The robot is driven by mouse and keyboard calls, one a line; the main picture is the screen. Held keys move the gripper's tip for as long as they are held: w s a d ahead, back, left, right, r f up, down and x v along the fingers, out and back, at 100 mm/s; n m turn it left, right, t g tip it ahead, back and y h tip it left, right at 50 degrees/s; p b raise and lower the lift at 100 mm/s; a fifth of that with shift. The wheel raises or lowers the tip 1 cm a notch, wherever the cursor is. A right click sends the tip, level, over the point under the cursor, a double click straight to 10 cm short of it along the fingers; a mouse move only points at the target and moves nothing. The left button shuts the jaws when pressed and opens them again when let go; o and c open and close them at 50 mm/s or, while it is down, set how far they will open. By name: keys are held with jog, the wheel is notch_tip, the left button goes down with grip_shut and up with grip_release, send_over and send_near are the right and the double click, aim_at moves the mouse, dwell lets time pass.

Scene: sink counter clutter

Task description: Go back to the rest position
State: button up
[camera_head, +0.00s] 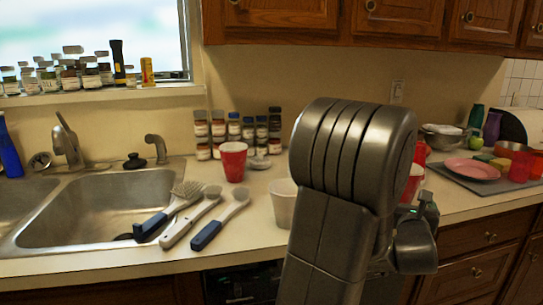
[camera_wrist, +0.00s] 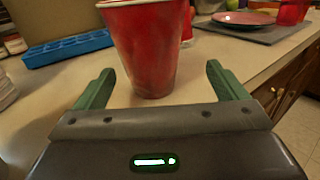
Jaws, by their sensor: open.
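My gripper (camera_wrist: 160,68) is open in the wrist view, its two green fingers spread wide. A red cup (camera_wrist: 145,45) stands upright on the counter just ahead, between the lines of the fingers. Gaps show on both sides of it, and neither finger appears to touch it. Its top is cut off by the frame. Part of a red cup (camera_head: 414,182) shows just right of my arm.
A white cup (camera_head: 282,205) stands left of my arm, with another red cup (camera_head: 233,162) behind it. Brushes (camera_head: 200,215) lie beside the sink (camera_head: 95,215). A pink plate (camera_head: 471,168) lies on a grey mat (camera_head: 505,184) at right. A blue tray (camera_wrist: 68,50) lies left of the near cup.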

aim_at(409, 188)
jog(key=x, duration=0.5)
jog(key=shift+w+d, duration=0.1)
jog(key=shift+w, duration=0.15)
jog(key=shift+r+p, duration=0.1)
jog(key=shift+p, duration=0.45)
jog(key=shift+s+b, duration=0.1)
jog(key=shift+b, duration=0.25)
jog(key=b+v, duration=0.1)
jog(key=v, duration=1.3)
jog(key=p+x, duration=0.2)
jog(key=x, duration=1.2)
jog(key=shift+r, duration=0.15)
jog(key=r+p, duration=0.1)
jog(key=p, duration=0.1)
jog(key=shift+r+p, duration=0.15)
jog(key=shift+p, duration=0.15)
jog(key=shift+r+p, duration=0.45)
jog(key=shift+p, duration=0.3)
